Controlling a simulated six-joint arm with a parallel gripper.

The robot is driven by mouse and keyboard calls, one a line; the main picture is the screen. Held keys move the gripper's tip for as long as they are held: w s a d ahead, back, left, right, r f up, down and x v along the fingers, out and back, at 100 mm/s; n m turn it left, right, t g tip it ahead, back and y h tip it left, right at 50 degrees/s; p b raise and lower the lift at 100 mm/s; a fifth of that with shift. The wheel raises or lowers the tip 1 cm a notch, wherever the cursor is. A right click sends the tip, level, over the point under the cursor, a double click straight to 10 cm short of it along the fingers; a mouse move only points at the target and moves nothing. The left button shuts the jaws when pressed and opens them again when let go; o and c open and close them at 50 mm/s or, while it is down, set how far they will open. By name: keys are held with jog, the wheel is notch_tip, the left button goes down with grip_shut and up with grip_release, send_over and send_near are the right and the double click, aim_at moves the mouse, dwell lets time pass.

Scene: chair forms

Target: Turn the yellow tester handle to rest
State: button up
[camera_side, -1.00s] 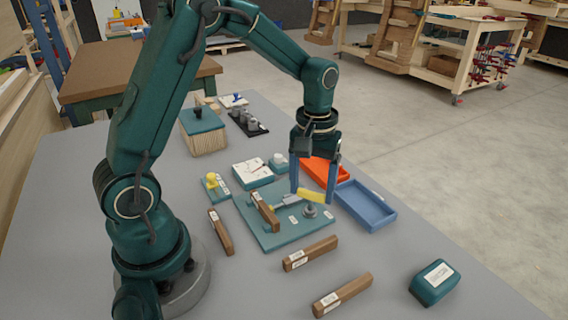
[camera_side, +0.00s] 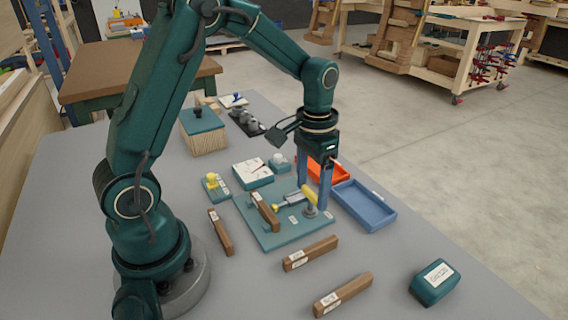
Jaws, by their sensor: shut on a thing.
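The tester is a teal plate (camera_side: 270,236) on the grey bench. A wooden piece (camera_side: 264,212) lies on it, held in the fixture, with a grey metal arm (camera_side: 288,205) to its right. The yellow handle (camera_side: 309,195) sits at the right end of that arm, beside a grey round post (camera_side: 310,211). My gripper (camera_side: 314,198) points down over the plate, shut on the yellow handle with a blue finger on either side. The exact finger contact is too small to make out.
A blue tray (camera_side: 377,222) and an orange tray (camera_side: 337,166) stand close to the right. A dial box (camera_side: 253,172) and a yellow-knobbed block (camera_side: 215,190) sit behind and left. Loose wooden pieces (camera_side: 311,253) lie in front. A teal block (camera_side: 435,282) is at the front right.

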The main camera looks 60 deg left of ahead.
aim_at(312, 192)
dwell(0.4)
jog(key=o, duration=1.3)
jog(key=shift+r, duration=2.65)
jog(key=s+d+r+t, duration=0.3)
jog(key=s+r, duration=0.2)
jog(key=r, duration=0.3)
jog(key=s+d+f+t, duration=0.1)
jog(key=s+f+t, duration=0.1)
jog(key=s, duration=0.6)
jog(key=shift+s+d+f+t, duration=0.25)
jog(key=shift+d+f+t, duration=0.05)
jog(key=shift+d+f, duration=0.1)
